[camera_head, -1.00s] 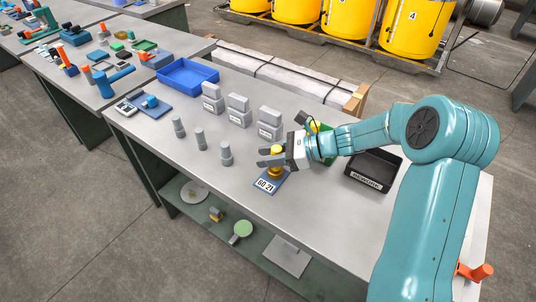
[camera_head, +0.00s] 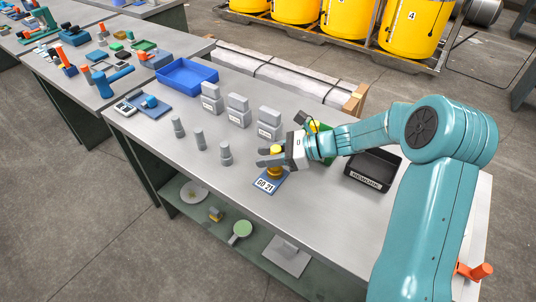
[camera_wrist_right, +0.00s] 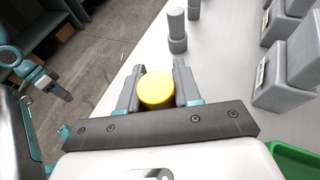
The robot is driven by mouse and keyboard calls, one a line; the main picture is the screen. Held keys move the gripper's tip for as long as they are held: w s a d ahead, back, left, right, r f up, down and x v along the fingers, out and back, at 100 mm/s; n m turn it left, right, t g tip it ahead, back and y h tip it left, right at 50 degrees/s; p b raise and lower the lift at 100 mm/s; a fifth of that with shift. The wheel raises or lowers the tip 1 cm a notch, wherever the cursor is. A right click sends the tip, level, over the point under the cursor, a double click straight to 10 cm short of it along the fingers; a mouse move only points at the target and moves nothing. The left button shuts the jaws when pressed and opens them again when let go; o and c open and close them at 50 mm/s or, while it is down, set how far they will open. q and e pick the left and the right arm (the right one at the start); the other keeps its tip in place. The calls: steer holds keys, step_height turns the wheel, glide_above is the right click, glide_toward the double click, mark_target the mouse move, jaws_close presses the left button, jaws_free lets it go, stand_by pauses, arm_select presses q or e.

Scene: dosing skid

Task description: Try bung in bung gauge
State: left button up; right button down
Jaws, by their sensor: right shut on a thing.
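The yellow bung (camera_head: 277,150) is between the fingers of my right gripper (camera_head: 270,157), which is shut on it. In the right wrist view the bung's round yellow top (camera_wrist_right: 157,90) shows between both fingers (camera_wrist_right: 158,95). The bung gauge (camera_head: 275,171) is a brass-coloured piece on a blue plate labelled "GO 21" (camera_head: 265,185), directly below the bung. The fingers partly cover the meeting place, so I cannot tell how far the bung sits in the gauge.
Grey stepped cylinders (camera_head: 199,139) and grey blocks (camera_head: 238,109) stand left of and behind the gauge. A blue tray (camera_head: 187,75) is farther left. The front bench surface is clear.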

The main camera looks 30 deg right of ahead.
steer(key=shift+f, duration=0.15)
steer(key=shift+a+r, duration=0.1)
steer(key=shift+r, duration=0.15)
stand_by(0.8)
steer(key=shift+f, duration=0.2)
stand_by(0.6)
steer(key=shift+s, duration=0.1)
stand_by(0.7)
steer(key=shift+r+p, duration=0.15)
steer(key=shift+p, duration=0.25)
stand_by(0.6)
step_height(320, 180, up, 7)
steer(key=p, duration=0.5)
stand_by(0.6)
